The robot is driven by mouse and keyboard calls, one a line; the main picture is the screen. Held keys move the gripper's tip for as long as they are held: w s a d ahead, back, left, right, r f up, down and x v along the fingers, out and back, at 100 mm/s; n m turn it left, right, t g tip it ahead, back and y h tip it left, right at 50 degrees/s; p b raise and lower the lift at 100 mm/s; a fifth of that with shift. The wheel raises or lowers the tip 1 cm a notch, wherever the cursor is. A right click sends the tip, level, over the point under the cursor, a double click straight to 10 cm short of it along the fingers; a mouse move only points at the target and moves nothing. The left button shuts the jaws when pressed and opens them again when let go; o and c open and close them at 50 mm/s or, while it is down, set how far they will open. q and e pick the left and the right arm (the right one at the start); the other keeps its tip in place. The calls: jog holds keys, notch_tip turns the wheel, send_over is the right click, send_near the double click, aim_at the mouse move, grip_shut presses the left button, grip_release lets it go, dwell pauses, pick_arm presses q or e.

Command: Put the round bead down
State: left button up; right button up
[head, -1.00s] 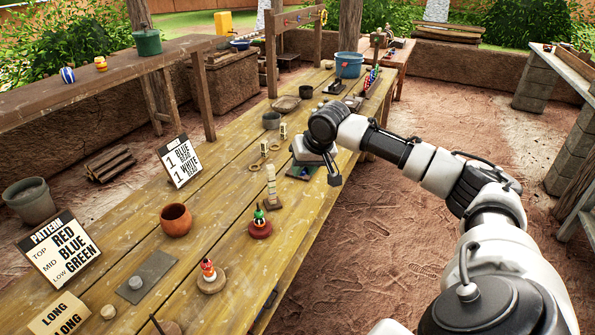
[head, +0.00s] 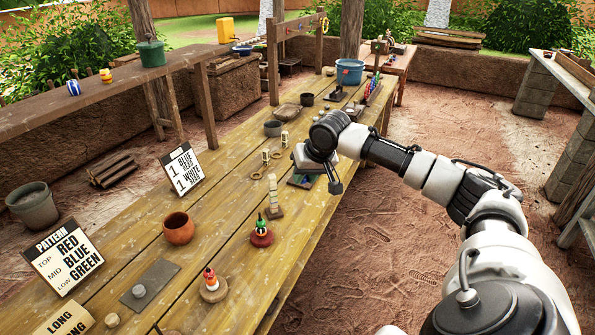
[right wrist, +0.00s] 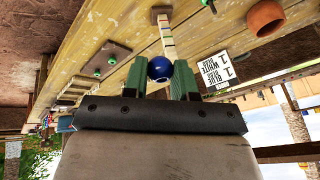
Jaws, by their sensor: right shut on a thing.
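A dark blue round bead (right wrist: 160,68) with a pale mark sits between the green fingers of my right gripper (right wrist: 161,78) in the right wrist view. The fingers are shut on it. In the head view my right gripper (head: 318,172) is over the right side of the long wooden table (head: 150,243), and the bead cannot be made out there. A dark board with green pieces (head: 303,180) lies below the gripper, partly covered by it. My left gripper is not in view.
A striped upright post (head: 273,190) stands close left of the gripper. A grey bowl (head: 273,128) is farther back.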

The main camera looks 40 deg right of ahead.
jog(key=s+a+n+y, duration=0.1)
jog(key=s+a+n, duration=0.35)
jog(key=a, duration=0.95)
jog(key=s+a+n+y, duration=0.1)
jog(key=s+a, duration=0.7)
jog(key=a, duration=0.6)
jog(key=w+d+m, duration=0.2)
jog(key=w+d, duration=0.2)
jog(key=d, duration=0.5)
jog(key=w+d+m+h+b, duration=0.1)
jog(key=w+d, duration=0.3)
jog(key=d, duration=0.5)
jog(key=w+d+f+m+h+b, duration=0.1)
jog(key=w+d, duration=0.3)
jog(key=d, duration=0.6)
jog(key=shift+w+m, duration=0.25)
jog(key=shift+m, duration=0.6)
